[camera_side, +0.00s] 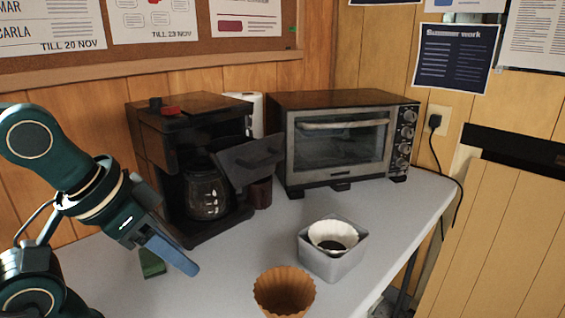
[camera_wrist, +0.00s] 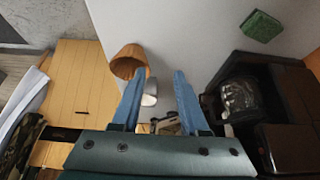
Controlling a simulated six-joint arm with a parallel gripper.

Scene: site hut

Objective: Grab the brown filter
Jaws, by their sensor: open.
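The brown filter (camera_side: 285,292), fluted and cup-shaped, stands on the grey table near its front edge in the side view. The picture's bottom edge comes close to its base. In the wrist view the brown filter (camera_wrist: 128,62) lies just left of my left fingertip. My gripper (camera_side: 190,268) has blue fingers and is apart from the filter, to its left in the side view. In the wrist view my gripper (camera_wrist: 160,72) is open, with nothing held between the fingers.
A grey metal tin (camera_side: 335,268) holds a white filter (camera_side: 333,232) with dark contents, right of and behind the brown one. A green sponge (camera_side: 152,263) lies behind my gripper. A black coffee maker (camera_side: 190,150) and toaster oven (camera_side: 340,145) stand at the back.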

